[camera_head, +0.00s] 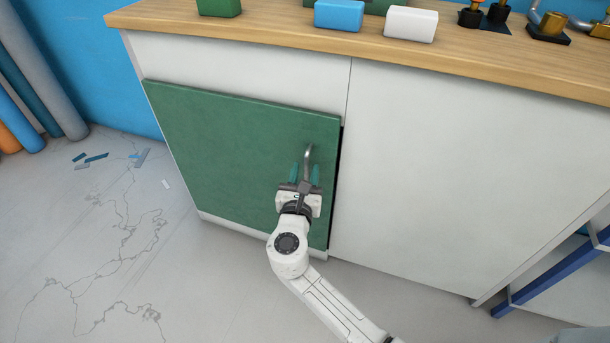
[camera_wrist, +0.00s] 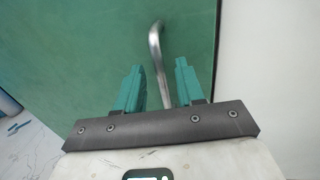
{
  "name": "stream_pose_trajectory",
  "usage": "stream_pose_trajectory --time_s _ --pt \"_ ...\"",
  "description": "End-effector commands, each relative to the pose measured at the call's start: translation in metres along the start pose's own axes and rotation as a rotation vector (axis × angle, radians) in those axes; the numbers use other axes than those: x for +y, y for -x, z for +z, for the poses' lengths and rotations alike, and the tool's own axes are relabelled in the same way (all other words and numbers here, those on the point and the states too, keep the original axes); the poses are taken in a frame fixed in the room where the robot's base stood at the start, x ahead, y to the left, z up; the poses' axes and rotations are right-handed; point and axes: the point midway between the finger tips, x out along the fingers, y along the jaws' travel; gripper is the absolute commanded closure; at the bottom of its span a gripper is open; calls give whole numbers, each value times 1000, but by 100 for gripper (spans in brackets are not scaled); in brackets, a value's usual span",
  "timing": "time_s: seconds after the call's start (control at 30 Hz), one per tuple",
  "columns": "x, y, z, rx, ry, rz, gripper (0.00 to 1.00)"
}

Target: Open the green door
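The green door (camera_head: 220,140) is set in the left part of a white cabinet. A thin dark gap shows along its right edge, and I cannot tell how far it stands out. A curved metal handle (camera_head: 308,157) is on the door near that edge; it also shows in the wrist view (camera_wrist: 156,45). My gripper (camera_head: 304,172) is in front of the handle. In the wrist view its two teal fingers (camera_wrist: 158,80) stand apart, one on each side of the handle, with space visible between. The handle's lower part is hidden behind the gripper body.
A wooden countertop (camera_head: 270,38) tops the white cabinet (camera_head: 450,150). A blue block (camera_head: 339,14), a white block (camera_head: 410,23) and a green block (camera_head: 218,7) lie on it. A blue frame (camera_head: 550,275) stands at the right. The cracked floor (camera_head: 100,230) at left is mostly open, with small scraps.

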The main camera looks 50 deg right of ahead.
Motion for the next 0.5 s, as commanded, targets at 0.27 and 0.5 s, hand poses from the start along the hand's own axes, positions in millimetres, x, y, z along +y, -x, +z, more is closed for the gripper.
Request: stream_pose_trajectory --time_s 0.27,0.5 --pt "0 -3 0 0 -1 1 62" --pt "0 -2 0 0 -1 0 81"
